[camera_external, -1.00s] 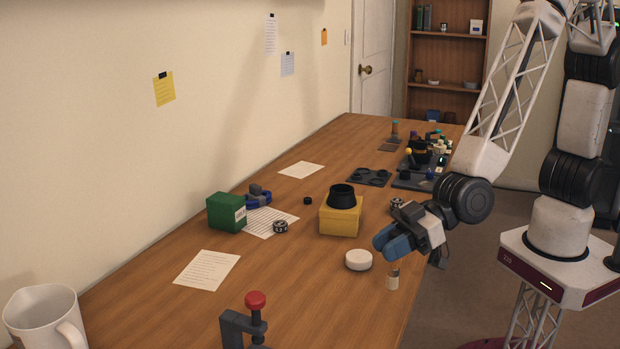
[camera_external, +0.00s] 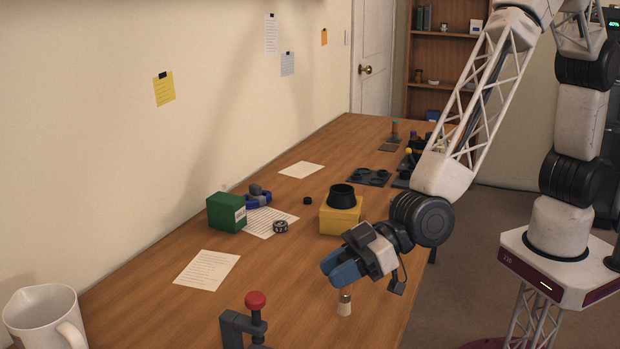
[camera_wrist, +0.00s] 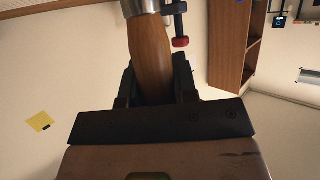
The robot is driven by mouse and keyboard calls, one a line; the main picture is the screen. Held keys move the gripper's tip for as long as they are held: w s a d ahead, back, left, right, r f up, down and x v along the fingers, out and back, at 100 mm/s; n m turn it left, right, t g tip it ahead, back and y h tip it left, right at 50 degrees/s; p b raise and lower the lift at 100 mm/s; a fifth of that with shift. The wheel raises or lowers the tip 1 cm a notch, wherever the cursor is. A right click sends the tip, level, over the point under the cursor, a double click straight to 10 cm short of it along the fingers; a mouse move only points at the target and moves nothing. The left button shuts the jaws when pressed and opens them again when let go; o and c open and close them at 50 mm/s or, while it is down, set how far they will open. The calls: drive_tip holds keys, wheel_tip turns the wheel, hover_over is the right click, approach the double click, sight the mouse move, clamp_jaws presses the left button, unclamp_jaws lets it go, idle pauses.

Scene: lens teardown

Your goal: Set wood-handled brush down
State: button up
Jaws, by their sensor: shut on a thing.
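The wood-handled brush (camera_wrist: 150,52) is between the two dark fingers of my gripper (camera_wrist: 156,82) in the wrist view, with its brown handle gripped and a silver ferrule at the top edge. In the external view my gripper (camera_external: 341,267), with blue fingers, is over the front part of the table (camera_external: 300,285). The pale lower end of the brush (camera_external: 345,306) shows beneath it, roughly upright. The gripper hides most of the handle. I cannot tell whether the bristle end touches the tabletop.
A clamp with a red knob (camera_external: 255,300) stands to the left at the front edge of the picture. A yellow box (camera_external: 341,218) with a black ring sits behind my gripper. A green box (camera_external: 227,212), papers and a white mug (camera_external: 45,318) are further left. Bare wood lies between.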

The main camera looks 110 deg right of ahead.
idle(0.3)
drive_tip(key=shift+f, duration=1.75)
drive_tip(key=shift+f, duration=0.1)
drive_tip(key=o, duration=0.9)
drive_tip(key=shift+v, duration=0.8)
drive_tip(key=v, duration=1)
drive_tip(key=shift+r, duration=0.25)
drive_tip(key=shift+s, duration=0.1)
